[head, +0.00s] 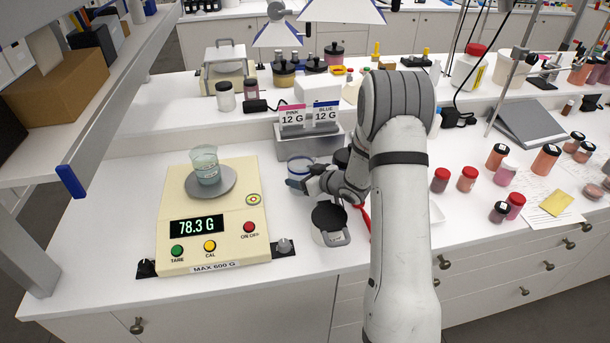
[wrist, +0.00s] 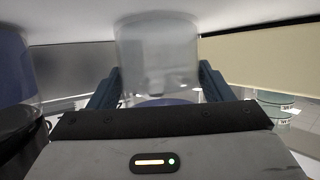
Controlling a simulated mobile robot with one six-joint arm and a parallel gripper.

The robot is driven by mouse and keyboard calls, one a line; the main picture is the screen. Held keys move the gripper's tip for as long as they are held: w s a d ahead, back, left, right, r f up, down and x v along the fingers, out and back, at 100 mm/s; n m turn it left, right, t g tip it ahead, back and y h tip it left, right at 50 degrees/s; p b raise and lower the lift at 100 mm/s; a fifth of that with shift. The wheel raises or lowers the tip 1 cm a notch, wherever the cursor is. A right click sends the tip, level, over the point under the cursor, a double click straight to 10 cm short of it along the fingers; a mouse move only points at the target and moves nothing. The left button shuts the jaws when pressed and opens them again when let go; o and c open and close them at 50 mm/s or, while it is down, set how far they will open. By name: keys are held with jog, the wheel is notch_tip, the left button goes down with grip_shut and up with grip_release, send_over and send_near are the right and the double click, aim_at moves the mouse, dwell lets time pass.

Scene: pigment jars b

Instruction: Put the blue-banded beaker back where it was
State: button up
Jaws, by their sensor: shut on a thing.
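The blue-banded beaker (head: 299,166) is clear glass with a blue ring, just right of the balance and in front of the grey metal holder. My gripper (head: 298,184) is shut on it from the near right side. In the wrist view the clear beaker (wrist: 157,55) stands between my two fingers (wrist: 158,88), with blue showing low on it. I cannot tell whether its base touches the counter. Another glass beaker (head: 205,165) sits on the pan of the cream balance (head: 215,258), which reads 78.3 G.
The metal holder (head: 290,148) carries PINK 12 G and BLUE 12 G cards (head: 326,114). Several red and orange jars (head: 440,180) are right of my arm. Bare counter (head: 110,225) lies left of the balance.

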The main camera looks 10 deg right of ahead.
jog(key=shift+r, duration=0.1)
jog(key=o, duration=0.8)
jog(key=shift+f, duration=0.25)
jog(key=o, duration=0.4)
jog(key=shift+o, duration=0.2)
jog(key=shift+r, duration=0.1)
